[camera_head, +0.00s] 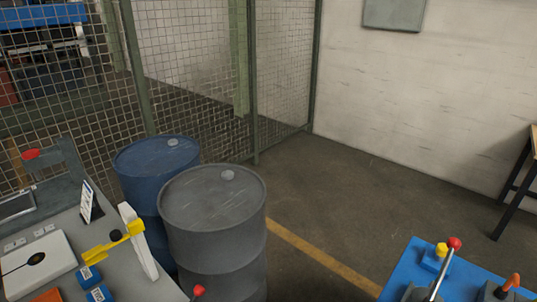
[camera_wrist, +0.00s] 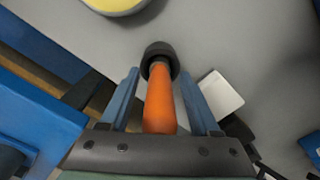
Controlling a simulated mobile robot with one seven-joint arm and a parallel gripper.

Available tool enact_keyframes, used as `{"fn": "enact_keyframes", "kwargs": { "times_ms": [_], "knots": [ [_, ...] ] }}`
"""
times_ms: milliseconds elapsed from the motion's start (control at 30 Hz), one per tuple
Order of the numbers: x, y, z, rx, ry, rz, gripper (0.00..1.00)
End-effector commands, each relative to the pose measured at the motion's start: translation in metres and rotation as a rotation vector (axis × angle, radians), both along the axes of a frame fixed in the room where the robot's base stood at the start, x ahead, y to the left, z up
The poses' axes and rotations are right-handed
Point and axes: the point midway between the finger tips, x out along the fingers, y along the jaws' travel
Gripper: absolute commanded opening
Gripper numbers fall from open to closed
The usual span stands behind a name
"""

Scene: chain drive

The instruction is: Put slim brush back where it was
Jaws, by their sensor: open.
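My gripper (camera_wrist: 161,76) shows in the wrist view with its two blue fingers apart. An orange handle (camera_wrist: 160,105) with a dark round end (camera_wrist: 159,55) lies in line between the fingers. A narrow gap shows on each side of it. It may be the slim brush, but no bristles show and I cannot tell for sure. Part of it is hidden by the gripper body. I cannot make out my gripper in the head view.
A white block (camera_wrist: 220,94) lies right of the fingers on a grey surface. A blue edge (camera_wrist: 40,115) is at left. The head view shows a grey drum (camera_head: 213,235), a blue drum (camera_head: 150,160), a cluttered grey bench (camera_head: 75,225) and a blue bench (camera_head: 395,262) with levers.

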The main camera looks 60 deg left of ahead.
Motion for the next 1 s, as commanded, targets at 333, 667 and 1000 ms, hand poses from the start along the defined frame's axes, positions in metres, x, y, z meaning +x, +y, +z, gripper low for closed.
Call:
{"fn": "enact_keyframes", "kwargs": {
  "times_ms": [333, 667, 1000],
  "knots": [
    [0.001, 0.0, 0.027, 0.002, -0.003, -0.001, 0.63],
    [0.001, 0.0, 0.09, 0.002, -0.003, -0.001, 0.63],
    [0.0, 0.0, 0.122, 0.001, -0.001, 0.0, 0.63]
  ]
}}
